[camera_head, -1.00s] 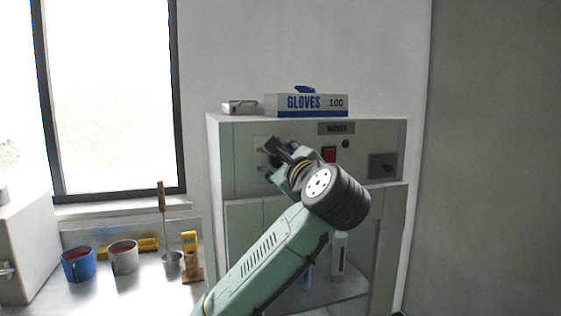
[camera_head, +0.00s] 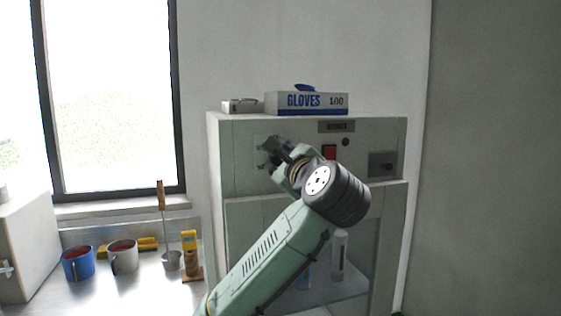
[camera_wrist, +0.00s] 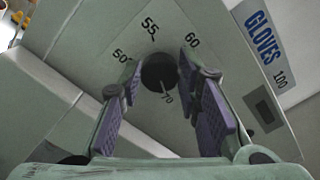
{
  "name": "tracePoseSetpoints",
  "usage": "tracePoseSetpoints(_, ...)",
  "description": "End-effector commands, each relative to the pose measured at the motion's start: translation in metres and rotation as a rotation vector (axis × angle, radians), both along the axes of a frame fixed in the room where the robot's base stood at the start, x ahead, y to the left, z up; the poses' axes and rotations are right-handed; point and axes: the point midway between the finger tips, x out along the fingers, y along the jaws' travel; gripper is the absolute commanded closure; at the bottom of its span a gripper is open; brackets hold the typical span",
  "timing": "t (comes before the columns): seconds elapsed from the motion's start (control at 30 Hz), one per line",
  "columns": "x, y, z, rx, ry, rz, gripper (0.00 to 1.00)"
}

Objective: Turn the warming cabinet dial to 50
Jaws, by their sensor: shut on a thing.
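The warming cabinet (camera_head: 245,185) is a grey-green box with a control panel along its top. Its dial (camera_wrist: 158,70) is a dark round knob on a light plate, seen in the wrist view. The marks 50, 55, 60 and 70 show around it. A thin pale line on the knob points down in the picture, towards the 70. My gripper (camera_wrist: 160,78) is shut on the dial, with one purple-padded finger on each side. In the head view my gripper (camera_head: 268,152) is at the panel's left part and largely hides the dial.
A red switch (camera_head: 329,153) and a dark latch plate (camera_head: 382,165) are right of my gripper. A gloves box (camera_head: 306,104) and a small metal box (camera_head: 240,106) stand on top. Mugs (camera_head: 78,263) and tools stand on the bench at left.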

Motion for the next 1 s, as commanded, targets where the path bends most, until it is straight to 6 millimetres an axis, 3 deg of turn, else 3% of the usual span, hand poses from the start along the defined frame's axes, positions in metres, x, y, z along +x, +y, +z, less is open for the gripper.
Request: tracePoseSetpoints(1.0, 0.0003, 0.0, -0.0049, -0.867, -0.28, -0.003, 0.97)
